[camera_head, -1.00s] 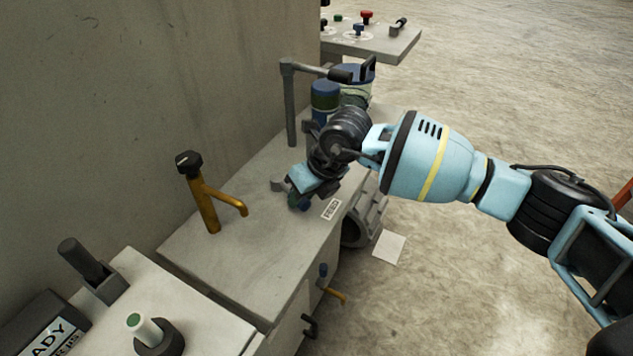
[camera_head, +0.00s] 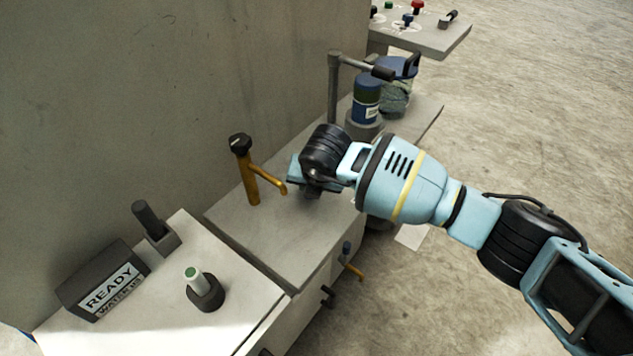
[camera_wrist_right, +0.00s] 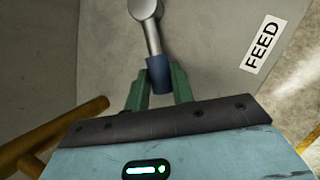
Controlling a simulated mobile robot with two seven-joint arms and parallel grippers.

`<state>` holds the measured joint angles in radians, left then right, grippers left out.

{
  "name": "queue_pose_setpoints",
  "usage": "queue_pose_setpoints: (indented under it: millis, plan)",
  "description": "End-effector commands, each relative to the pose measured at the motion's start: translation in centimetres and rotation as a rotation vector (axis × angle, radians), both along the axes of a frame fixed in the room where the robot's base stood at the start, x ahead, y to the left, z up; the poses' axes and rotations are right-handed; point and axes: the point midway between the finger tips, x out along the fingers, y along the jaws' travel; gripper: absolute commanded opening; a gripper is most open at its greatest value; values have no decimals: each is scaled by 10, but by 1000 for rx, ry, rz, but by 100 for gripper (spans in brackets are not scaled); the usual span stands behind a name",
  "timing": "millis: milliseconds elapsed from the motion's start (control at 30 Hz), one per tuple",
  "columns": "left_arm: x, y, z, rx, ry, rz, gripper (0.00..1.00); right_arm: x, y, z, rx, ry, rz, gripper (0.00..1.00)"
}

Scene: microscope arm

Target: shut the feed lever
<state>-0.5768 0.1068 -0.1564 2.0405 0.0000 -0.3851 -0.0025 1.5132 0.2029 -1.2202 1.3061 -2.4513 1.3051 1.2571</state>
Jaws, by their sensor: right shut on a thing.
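The feed lever (camera_wrist_right: 151,34) is a grey metal arm with a round grey hub and a blue grip, seen in the right wrist view beside the white FEED label (camera_wrist_right: 262,45). My right gripper (camera_wrist_right: 157,80) has its green fingers shut on the blue grip at the lever's near end. In the head view my right gripper (camera_head: 305,188) is low over the grey bench, just right of the yellow tap's spout. The wrist hides the lever and the label there. My left gripper is not in view.
The yellow tap (camera_head: 252,180) with a black knob stands close left of the gripper.

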Motion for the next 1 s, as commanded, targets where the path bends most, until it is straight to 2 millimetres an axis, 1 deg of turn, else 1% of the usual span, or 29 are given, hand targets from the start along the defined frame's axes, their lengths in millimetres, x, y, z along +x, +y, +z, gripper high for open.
queue_pose_setpoints:
  millis: [33, 500, 533, 667, 700, 1000]
  plan:
    - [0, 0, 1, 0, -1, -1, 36, 1, 2, 2, 3, -3, -8, 0]
    - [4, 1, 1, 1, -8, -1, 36, 1, 2, 2, 4, -4, -21, 0]
    - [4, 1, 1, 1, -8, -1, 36, 1, 2, 2, 4, -4, -21, 27]
    - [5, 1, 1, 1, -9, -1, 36, 1, 2, 1, 3, -3, -20, 44]
    - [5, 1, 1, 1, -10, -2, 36, 1, 2, 1, 2, -3, -20, 46]
    - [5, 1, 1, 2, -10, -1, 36, 0, 2, 2, 2, -2, -19, 46]
